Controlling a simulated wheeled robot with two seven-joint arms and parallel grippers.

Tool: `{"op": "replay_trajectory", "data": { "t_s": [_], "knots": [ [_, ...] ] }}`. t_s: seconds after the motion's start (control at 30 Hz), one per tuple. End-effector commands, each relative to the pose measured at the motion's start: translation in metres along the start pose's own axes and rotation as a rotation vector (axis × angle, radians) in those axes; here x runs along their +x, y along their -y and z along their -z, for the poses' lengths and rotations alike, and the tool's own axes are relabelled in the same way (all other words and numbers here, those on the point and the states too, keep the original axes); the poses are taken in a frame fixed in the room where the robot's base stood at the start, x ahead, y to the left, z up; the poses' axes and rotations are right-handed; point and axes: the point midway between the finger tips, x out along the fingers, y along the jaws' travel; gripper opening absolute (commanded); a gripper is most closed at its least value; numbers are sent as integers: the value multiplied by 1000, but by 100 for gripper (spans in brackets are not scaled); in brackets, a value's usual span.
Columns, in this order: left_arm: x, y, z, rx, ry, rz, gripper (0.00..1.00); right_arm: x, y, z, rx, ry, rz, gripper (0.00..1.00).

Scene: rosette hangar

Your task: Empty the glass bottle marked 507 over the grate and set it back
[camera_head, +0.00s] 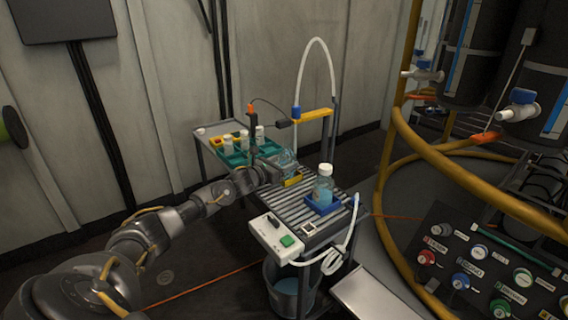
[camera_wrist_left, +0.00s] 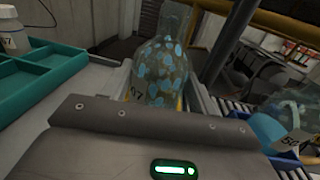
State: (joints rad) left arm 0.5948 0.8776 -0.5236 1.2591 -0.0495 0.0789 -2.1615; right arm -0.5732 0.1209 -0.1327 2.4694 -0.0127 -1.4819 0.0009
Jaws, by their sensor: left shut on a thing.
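My left gripper (camera_head: 277,173) is shut on a clear glass bottle (camera_head: 288,158) over the slatted grate (camera_head: 273,198). In the left wrist view this bottle (camera_wrist_left: 160,68) has pale blue patches and a partly hidden label ending in 7. It looks roughly upright, at a yellow holder (camera_head: 293,181); I cannot tell whether it rests in it. A second glass bottle (camera_head: 323,186), white-capped with blue liquid, stands in a blue holder (camera_head: 313,205) on the grate. Its label is cut off in the left wrist view (camera_wrist_left: 297,115). My right gripper is out of view.
A teal tray (camera_head: 236,158) with several small white-capped bottles stands behind on a side table. A white hose (camera_head: 333,70) arches from a yellow bracket (camera_head: 314,115). A control box (camera_head: 278,238) is at the grate's front and a bucket (camera_head: 285,290) below. Yellow pipes stand right.

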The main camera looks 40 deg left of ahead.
Motion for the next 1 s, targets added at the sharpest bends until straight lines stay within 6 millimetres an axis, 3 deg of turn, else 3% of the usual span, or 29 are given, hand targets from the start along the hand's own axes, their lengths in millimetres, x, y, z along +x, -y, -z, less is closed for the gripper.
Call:
{"op": "replay_trajectory", "data": {
  "t_s": [0.7, 0.73, 0.9, 1.0],
  "knots": [
    [0, 0, 4, 1, 2, 0, 26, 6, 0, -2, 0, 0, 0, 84],
    [0, 0, 4, 1, 2, 0, 63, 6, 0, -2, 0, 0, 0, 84],
    [0, 0, 5, 0, 1, 0, 84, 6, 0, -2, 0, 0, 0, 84],
    [0, 0, 5, 0, 1, 0, 84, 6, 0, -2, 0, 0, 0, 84]
  ]
}}
